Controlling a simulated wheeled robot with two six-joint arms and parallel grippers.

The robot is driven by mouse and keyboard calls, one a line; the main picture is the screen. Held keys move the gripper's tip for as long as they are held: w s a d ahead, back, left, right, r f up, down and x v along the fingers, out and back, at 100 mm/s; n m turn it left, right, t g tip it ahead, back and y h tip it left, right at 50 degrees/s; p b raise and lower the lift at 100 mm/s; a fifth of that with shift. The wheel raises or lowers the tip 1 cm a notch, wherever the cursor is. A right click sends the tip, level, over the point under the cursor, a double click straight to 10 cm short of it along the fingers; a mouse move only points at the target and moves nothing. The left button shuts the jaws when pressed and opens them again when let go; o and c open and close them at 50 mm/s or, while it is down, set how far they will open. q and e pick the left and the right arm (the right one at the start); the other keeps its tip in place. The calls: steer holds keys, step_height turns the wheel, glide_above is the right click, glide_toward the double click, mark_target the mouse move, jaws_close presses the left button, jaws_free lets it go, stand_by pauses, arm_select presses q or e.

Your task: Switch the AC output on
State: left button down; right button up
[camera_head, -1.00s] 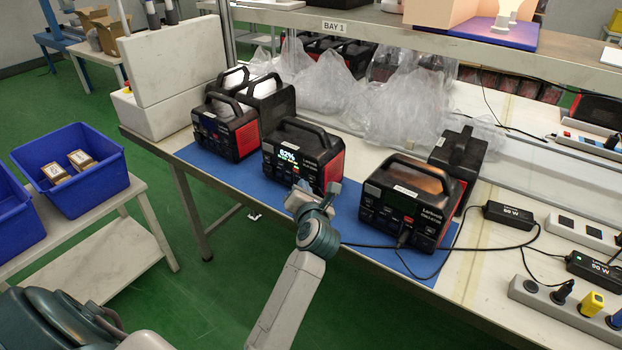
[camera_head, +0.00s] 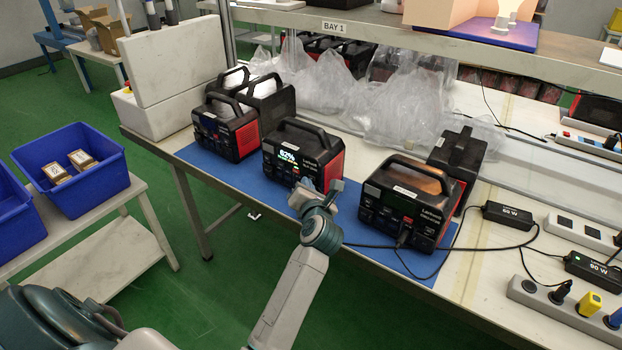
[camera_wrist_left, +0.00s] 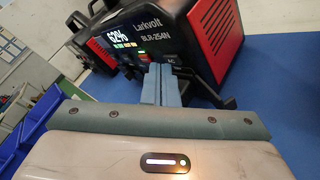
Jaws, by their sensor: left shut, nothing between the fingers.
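The middle power station (camera_head: 303,152), black with red sides, stands on the blue mat with its display lit at 62%. My right gripper is not in view.
Another power station (camera_head: 410,203) with a cable plugged into its front stands to the right, and one (camera_head: 228,126) to the left. Chargers (camera_head: 508,215) and a power strip (camera_head: 560,300) lie at right. Plastic bags (camera_head: 385,100) fill the back. Blue bins (camera_head: 75,170) stand at left.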

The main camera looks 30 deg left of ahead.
arm_select(q)
steer(key=shift+w, duration=0.2)
steer(key=shift+s, duration=0.1)
steer(key=shift+s+p, duration=0.55)
steer(key=shift+p, duration=0.05)
steer(key=shift+s, duration=0.2)
steer(key=s, duration=0.1)
steer(key=s+p, duration=0.1)
steer(key=s, duration=0.1)
steer(key=shift+s+a+r+p, duration=0.1)
steer(key=shift+s+a+p, duration=0.15)
steer(key=shift+p, duration=0.1)
steer(key=shift+s+a+p, duration=0.1)
steer(key=shift+s+p, duration=0.3)
steer(key=shift+s, duration=0.85)
